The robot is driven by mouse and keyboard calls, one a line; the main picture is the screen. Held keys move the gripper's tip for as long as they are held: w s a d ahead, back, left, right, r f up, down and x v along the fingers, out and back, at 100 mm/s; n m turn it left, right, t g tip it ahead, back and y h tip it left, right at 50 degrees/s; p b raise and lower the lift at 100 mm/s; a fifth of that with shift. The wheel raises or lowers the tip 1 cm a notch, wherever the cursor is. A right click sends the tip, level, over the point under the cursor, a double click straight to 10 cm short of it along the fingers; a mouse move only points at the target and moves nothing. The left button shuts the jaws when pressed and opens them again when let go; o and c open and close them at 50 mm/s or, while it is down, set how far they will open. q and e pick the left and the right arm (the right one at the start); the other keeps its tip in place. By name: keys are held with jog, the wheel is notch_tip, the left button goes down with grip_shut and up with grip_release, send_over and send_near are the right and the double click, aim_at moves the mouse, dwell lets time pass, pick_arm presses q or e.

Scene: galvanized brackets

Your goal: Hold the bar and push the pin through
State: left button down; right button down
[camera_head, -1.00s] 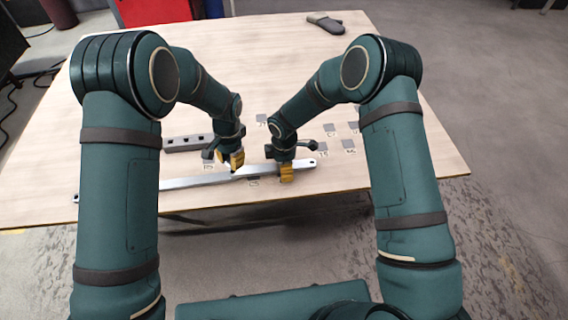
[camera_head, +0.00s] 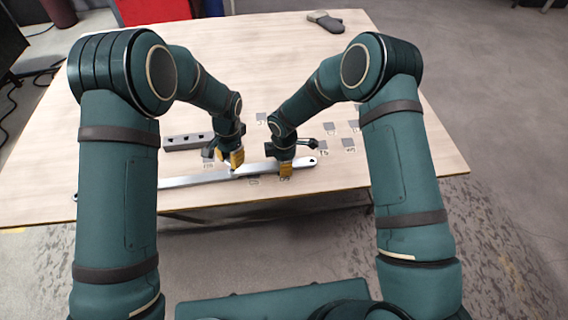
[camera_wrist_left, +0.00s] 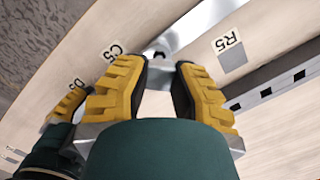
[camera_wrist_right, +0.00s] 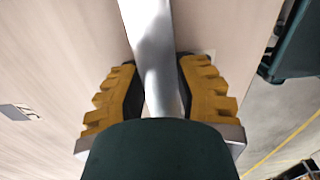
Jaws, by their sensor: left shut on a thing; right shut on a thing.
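The long silver bar (camera_head: 195,181) lies across the front of the table. My right gripper (camera_head: 286,166) is shut on the bar near its right end; in the right wrist view the bar (camera_wrist_right: 157,60) runs between both fingers. My left gripper (camera_head: 236,160) is just left of the right one, over the bar. It is shut on a small pale metal piece, seemingly the pin (camera_wrist_left: 160,47), whose end shows beyond the fingertips in the left wrist view. The fingers hide the rest, and I cannot tell whether it is inside a hole.
A grey block with square holes (camera_head: 188,142) lies behind the bar on the left. Several grey squares with labels, such as one at the right (camera_head: 348,142), mark the wooden table (camera_head: 400,165). A dark object (camera_head: 325,22) lies at the far edge. The table's middle back is clear.

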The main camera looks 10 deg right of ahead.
pick_arm(q)
jog(key=shift+f, duration=1.7)
pick_arm(e)
jog(key=shift+s+f, duration=0.15)
dwell(1.2)
pick_arm(q)
jog(key=c, duration=0.8)
grip_release()
jog(key=shift+c, duration=0.2)
jog(key=shift+r, duration=0.1)
jog(key=shift+r, duration=2.95)
pick_arm(e)
jog(key=c, duration=0.7)
grip_release()
jog(key=shift+o, duration=0.2)
